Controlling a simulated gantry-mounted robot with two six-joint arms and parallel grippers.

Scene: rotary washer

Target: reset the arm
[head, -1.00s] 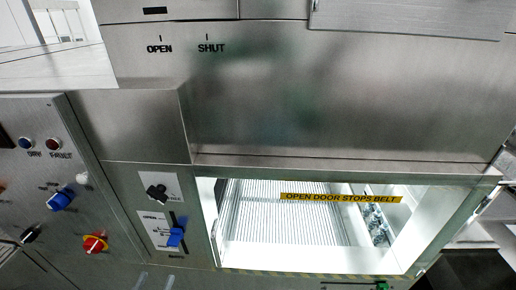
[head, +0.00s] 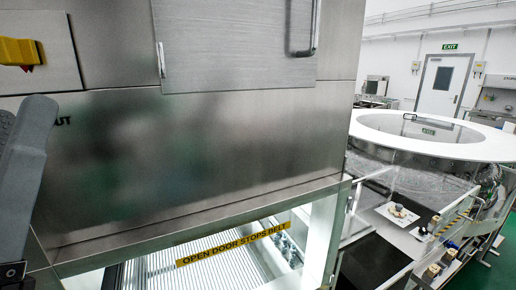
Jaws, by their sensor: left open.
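My left gripper (head: 22,118) is at the left edge of the head view, partly cut off by the frame. Its dark grey fingers point up in front of the steel front of the washer (head: 190,140). They are open, and nothing shows between them. The gripper covers part of the printed label, of which only the end of "SHUT" shows. My right gripper is not in view.
Below the steel front is a lit opening with a ribbed belt (head: 165,268) and a yellow "OPEN DOOR STOPS BELT" strip (head: 232,244). A yellow part (head: 18,52) is at upper left. A round white-rimmed table (head: 455,148) stands at right, before a door (head: 442,84).

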